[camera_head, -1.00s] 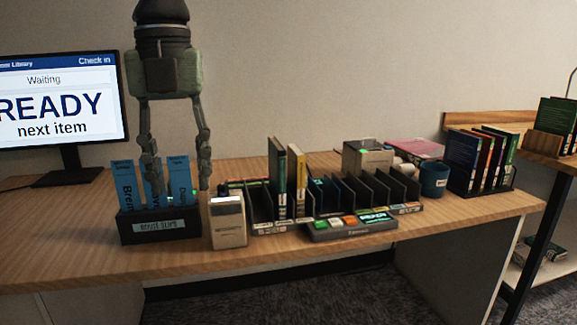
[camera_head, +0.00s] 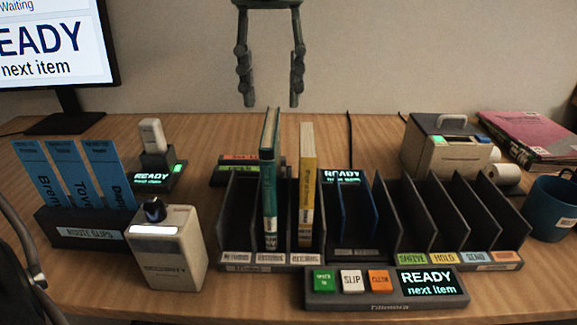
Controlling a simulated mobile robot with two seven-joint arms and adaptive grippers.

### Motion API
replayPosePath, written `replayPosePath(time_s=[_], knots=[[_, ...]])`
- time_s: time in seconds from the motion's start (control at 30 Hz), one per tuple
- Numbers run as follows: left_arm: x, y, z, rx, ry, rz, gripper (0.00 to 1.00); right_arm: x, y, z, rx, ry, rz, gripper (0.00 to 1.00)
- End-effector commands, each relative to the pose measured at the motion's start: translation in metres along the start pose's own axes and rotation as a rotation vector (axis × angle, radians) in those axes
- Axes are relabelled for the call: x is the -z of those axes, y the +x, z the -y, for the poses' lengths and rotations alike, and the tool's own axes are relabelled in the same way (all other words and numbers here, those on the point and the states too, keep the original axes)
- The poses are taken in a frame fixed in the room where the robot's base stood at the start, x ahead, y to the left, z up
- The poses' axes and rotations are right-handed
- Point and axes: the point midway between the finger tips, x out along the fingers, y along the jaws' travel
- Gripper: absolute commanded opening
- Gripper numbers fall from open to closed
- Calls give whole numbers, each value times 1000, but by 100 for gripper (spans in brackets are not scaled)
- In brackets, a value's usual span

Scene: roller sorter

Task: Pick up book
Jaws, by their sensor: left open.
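A teal-green book (camera_head: 268,190) and a yellow book (camera_head: 307,185) stand upright in separate slots of the dark sorting rack (camera_head: 240,259) in the middle of the table. My left gripper (camera_head: 271,103) hangs down from the top of the view, fingers wide apart and empty. In the picture its fingertips are just above the teal-green book's top, one to each side; it does not visibly touch the book. My right gripper is not in view.
Blue route slips (camera_head: 65,175) stand in a holder at left, beside a beige security box (camera_head: 168,250). A button panel (camera_head: 385,290) sits in front of the rack. A beige printer (camera_head: 440,150), pink book (camera_head: 525,130) and blue mug (camera_head: 552,205) are at right.

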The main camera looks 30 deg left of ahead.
Motion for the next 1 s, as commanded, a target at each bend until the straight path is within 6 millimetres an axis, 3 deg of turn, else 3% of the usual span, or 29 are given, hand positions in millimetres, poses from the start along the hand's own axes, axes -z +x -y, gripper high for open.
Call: replayPosePath(time_s=[0.33,0.5,0.8,1.0], knots=[[1,44,-1,0,2,-6,41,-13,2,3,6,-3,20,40],[1,67,-2,0,0,-2,41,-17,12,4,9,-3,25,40],[0,72,-1,1,-2,1,41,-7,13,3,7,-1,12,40],[0,72,-1,1,-1,1,17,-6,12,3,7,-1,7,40]])
